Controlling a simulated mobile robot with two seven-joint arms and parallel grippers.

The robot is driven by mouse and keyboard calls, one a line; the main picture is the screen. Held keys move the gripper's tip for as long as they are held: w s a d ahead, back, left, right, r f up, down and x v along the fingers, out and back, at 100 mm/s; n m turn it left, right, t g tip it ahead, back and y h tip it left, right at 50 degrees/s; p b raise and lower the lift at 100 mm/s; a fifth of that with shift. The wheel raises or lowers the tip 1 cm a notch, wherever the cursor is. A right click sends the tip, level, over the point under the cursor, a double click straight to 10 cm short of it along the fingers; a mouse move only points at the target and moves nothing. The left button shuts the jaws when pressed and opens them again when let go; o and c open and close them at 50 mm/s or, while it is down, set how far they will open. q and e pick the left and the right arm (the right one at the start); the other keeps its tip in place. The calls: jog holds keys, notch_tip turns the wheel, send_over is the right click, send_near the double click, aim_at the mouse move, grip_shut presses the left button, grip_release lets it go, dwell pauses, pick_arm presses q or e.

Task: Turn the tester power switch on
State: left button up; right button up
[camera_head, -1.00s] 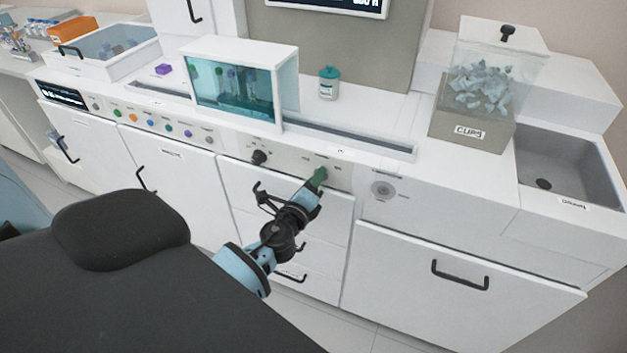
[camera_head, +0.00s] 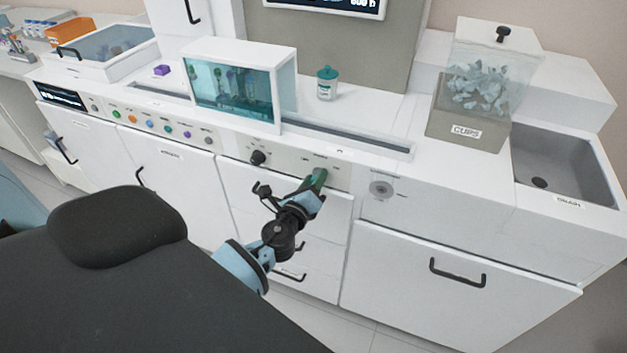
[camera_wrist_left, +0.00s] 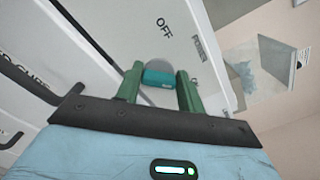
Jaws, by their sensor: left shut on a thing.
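The tester power switch (camera_wrist_left: 158,78) is a small teal knob on a round plate on the white front panel. In the left wrist view the printed words OFF and POWER show beside it. My left gripper (camera_head: 318,178) reaches the panel in the head view, below the right part of the rail. Its green fingers show in the left wrist view (camera_wrist_left: 160,88), one on each side of the knob, and are shut on it. In the head view the fingers mostly hide the switch. My right gripper is not in view.
A black knob (camera_head: 258,157) sits left of the switch, and a round dial (camera_head: 381,189) right of it. Drawers with black handles lie below. Above stand a glass-fronted box (camera_head: 240,88), a teal-capped bottle (camera_head: 327,84) and a cups bin (camera_head: 466,130).

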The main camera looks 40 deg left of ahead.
pick_arm(q)
jog(key=o, duration=1)
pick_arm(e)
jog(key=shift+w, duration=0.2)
pick_arm(q)
jog(key=v, duration=0.7)
jog(key=shift+s, duration=0.4)
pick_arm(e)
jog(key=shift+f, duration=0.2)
pick_arm(q)
jog(key=shift+d, duration=0.1)
